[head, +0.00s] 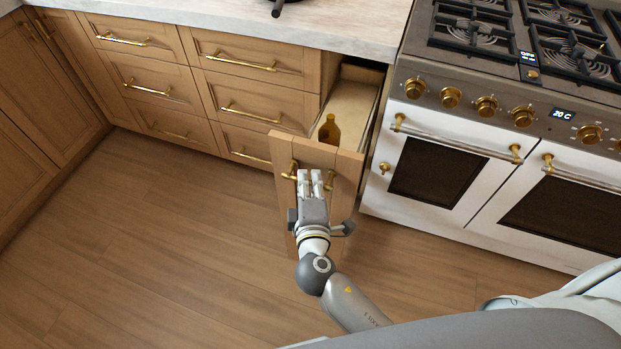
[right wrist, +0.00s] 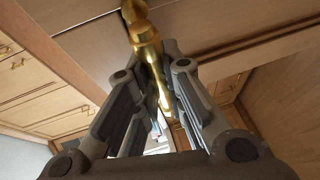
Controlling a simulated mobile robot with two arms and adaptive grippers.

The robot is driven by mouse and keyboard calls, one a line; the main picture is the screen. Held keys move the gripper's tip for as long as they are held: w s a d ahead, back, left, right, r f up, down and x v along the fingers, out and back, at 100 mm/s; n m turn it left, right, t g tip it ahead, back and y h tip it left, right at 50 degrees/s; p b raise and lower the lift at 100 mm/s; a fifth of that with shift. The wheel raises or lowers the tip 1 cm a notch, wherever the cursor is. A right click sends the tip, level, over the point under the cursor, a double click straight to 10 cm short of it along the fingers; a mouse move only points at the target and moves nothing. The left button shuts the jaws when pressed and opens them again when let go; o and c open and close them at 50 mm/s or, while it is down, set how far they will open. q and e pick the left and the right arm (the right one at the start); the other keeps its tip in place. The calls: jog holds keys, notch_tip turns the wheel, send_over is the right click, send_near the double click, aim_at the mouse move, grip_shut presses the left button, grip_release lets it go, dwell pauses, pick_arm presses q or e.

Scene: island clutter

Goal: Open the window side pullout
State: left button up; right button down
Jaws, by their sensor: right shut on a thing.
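The wooden pullout (head: 345,170) stands out from the cabinet run, just left of the stove, with its inside (head: 352,108) showing from above. An amber bottle (head: 329,132) stands inside behind its front panel. A gold handle (head: 290,172) is on the front. My right gripper (head: 311,180) is shut on this handle, hiding its middle part. In the right wrist view, the gold handle (right wrist: 149,55) runs between the fingers of the right gripper (right wrist: 160,105). My left gripper is not in view.
A white stove (head: 435,175) with gold knobs stands close on the right. Wooden drawers (head: 245,85) with gold handles line the left under a pale countertop (head: 330,22). The wooden floor (head: 150,240) in front is clear.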

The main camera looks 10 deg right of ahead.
jog(key=c, duration=1.5)
grip_release()
jog(key=shift+s, duration=0.15)
jog(key=v, duration=1.1)
jog(key=shift+s, duration=0.35)
jog(key=shift+a+r, duration=0.15)
